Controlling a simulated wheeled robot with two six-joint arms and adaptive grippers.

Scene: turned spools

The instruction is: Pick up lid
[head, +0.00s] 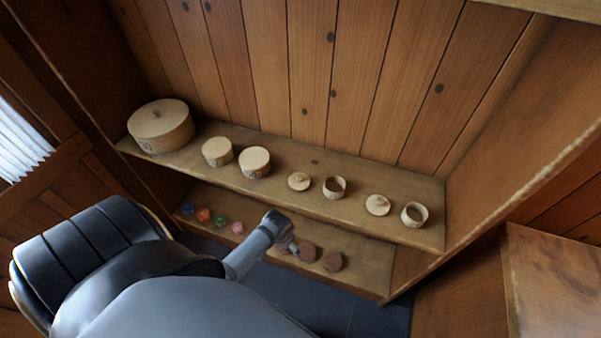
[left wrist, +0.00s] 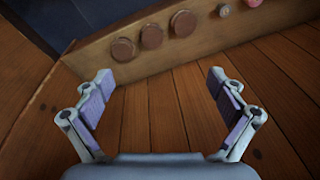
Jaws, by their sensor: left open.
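A pale wooden lid (head: 299,181) with a small knob lies on the upper shelf, left of an open round box (head: 335,187). A second knobbed lid (head: 378,204) lies further right, beside another open box (head: 415,214). A large round box (head: 160,126) at the left end has a knobbed lid on it. My left gripper (head: 290,241) is in front of the shelves, low, near the lower shelf and apart from the lids. In the left wrist view my left gripper (left wrist: 160,80) is open and empty. My right gripper is not in view.
Two closed round boxes (head: 217,152) (head: 254,162) stand on the upper shelf (head: 320,162). The lower shelf holds several coloured balls (head: 204,215) and brown discs (head: 332,261); the discs (left wrist: 151,36) also show in the left wrist view. A plank wall closes the back.

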